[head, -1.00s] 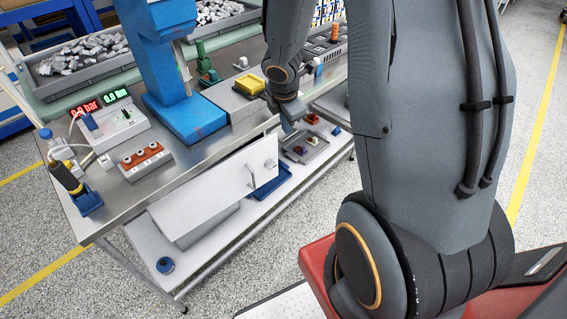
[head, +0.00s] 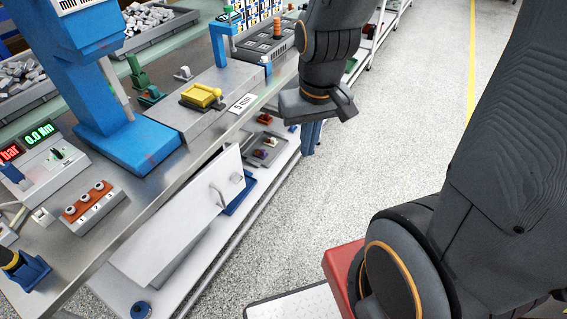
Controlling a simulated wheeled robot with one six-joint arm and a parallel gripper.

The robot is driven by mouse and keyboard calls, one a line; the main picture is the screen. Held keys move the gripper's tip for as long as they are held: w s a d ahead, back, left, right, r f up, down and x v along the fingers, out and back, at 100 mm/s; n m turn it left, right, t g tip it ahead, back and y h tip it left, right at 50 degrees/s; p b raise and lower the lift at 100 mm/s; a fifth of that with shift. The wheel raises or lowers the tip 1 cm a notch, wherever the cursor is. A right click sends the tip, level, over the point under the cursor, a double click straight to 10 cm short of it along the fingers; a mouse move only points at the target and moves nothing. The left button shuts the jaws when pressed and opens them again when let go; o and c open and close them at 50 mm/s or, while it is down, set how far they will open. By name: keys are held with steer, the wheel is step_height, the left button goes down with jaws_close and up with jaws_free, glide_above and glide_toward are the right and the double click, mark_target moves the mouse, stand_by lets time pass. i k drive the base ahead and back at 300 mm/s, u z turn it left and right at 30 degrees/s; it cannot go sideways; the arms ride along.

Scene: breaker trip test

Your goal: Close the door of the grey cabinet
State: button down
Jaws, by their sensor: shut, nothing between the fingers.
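The grey cabinet (head: 142,262) sits low under the workbench, on its lower shelf. Its pale door (head: 190,212) stands open, a flat panel slanting up to the right with its free end beyond the cabinet body. A bar handle (head: 216,194) and a small round fitting are near that free end. My gripper (head: 311,142) points down beyond the bench's front edge, right of the door and apart from it. It is shut and empty; my wrist hides part of it. The cabinet's inside is hidden.
The workbench (head: 138,205) carries a blue press (head: 125,142), a button box (head: 92,207) and a yellow part (head: 201,95). A blue tray (head: 238,198) and a grey parts tray (head: 262,153) are on the lower shelf. The speckled floor (head: 370,150) to the right is clear.

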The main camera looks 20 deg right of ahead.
mark_target(197, 203)
steer(key=z, duration=0.35)
steer(key=k, duration=0.35)
steer(key=u, duration=1.15)
